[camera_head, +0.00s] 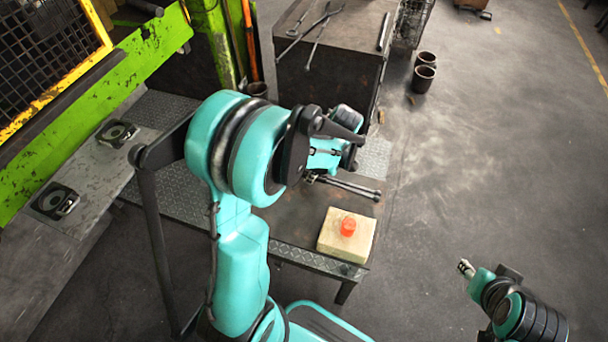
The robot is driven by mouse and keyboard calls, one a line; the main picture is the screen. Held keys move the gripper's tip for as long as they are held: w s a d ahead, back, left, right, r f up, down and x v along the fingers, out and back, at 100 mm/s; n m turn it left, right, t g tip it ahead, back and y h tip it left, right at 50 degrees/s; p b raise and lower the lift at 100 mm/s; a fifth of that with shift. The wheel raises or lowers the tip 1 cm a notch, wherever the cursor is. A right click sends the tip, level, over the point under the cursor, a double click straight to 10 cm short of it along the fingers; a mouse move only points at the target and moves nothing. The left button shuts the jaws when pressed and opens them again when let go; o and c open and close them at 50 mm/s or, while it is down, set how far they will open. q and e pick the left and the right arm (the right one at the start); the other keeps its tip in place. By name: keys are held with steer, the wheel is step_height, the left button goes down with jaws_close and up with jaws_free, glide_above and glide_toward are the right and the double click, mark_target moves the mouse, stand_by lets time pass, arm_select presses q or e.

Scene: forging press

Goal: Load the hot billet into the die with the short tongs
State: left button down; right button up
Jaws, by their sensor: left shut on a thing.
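The hot billet (348,226) is a small glowing orange-red cylinder. It stands upright on a pale block (330,243) near the front corner of a low metal table. The short tongs (352,188) show as two dark rods with their ends to the right, behind the block and apart from the billet. My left gripper (318,174) is shut on the tongs; my arm largely hides its fingers and the rest of the tongs. Two dark die-like blocks (116,132) (55,201) sit on the grey bed at left; I cannot tell which is the die. My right gripper (466,268) is at lower right, its fingers unclear.
A dark bench (345,60) at the back carries several longer tongs (318,40). The green press frame (150,65) and yellow mesh guard (45,60) stand at left. Two dark pots (423,78) are on the floor. The floor at right is largely clear.

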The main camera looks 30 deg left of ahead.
arm_select(q)
steer(key=shift+r+p, duration=2.85)
steer(key=shift+r, duration=1.45)
